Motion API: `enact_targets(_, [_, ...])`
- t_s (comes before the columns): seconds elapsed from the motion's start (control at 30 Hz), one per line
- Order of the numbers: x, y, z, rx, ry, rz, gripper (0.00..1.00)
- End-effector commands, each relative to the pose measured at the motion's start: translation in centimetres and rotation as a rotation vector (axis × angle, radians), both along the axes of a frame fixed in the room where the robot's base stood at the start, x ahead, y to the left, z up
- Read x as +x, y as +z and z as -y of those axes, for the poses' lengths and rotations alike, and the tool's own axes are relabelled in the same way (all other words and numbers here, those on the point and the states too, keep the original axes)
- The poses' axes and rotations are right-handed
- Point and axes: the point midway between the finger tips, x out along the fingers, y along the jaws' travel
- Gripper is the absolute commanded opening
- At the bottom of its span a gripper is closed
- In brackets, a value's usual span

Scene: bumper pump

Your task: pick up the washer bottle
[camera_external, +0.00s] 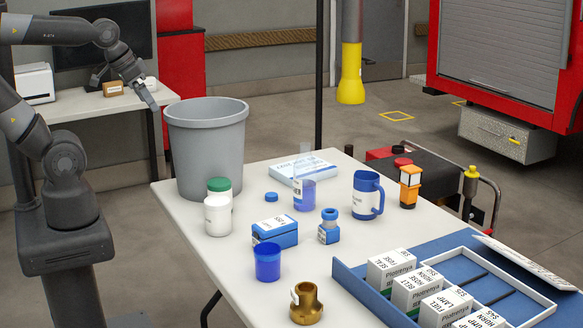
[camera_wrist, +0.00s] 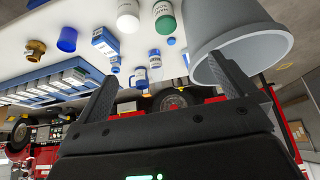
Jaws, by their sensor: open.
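What looks like the washer bottle (camera_external: 304,195) is a translucent bottle with blue liquid, a pale label and a thin spout. It stands upright on the white table, just in front of a flat white-and-blue box; its label is too small to read surely. In the wrist view the bottle (camera_wrist: 155,60) appears upside down, between the spread fingers but farther off. My gripper (camera_external: 149,97) is at the upper left, beyond the grey bin and well away from the bottle. In the wrist view my gripper (camera_wrist: 165,70) is open and empty.
The tall grey bin (camera_external: 205,150) stands between my gripper and the bottle. Around the bottle are a blue mug (camera_external: 366,197), a blue box (camera_external: 274,233), a small blue bottle (camera_external: 328,228) and white jars (camera_external: 217,217). A yellow-ended post (camera_external: 351,80) hangs behind.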

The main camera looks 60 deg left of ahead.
Motion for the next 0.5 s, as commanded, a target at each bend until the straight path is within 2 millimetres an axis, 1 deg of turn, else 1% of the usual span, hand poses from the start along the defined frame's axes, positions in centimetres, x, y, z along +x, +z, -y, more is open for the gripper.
enact_targets(0.07, [0.0,0.0,0.0,0.0,0.0,0.0,0.98])
enact_targets(0.2, [0.0,0.0,0.0,0.0,0.0,0.0,0.87])
enact_targets(0.43, [0.01,0.07,0.0,0.0,0.0,0.0,0.86])
enact_targets(0.5, [0.07,0.68,-0.01,0.0,0.0,0.003,0.86])
